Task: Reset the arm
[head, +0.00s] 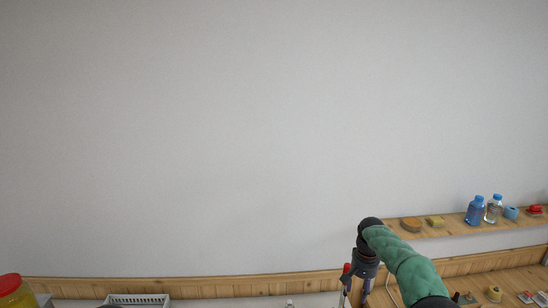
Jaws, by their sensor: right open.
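My right arm comes in from the bottom right in a green sleeve. Its dark gripper (357,289) hangs pointing down in front of the wooden ledge, at the bottom edge of the head view. The gripper is open, and nothing shows between its fingers. The lower end is close to the picture's edge, so what lies under it is hidden. My left gripper does not show.
A wall shelf (455,228) at the right bears a blue bottle (475,211), a clear bottle (493,210) and small items. A red-lidded yellow jar (14,292) stands bottom left, near a white basket (137,299). Small things lie on the wooden surface bottom right. The wall above is bare.

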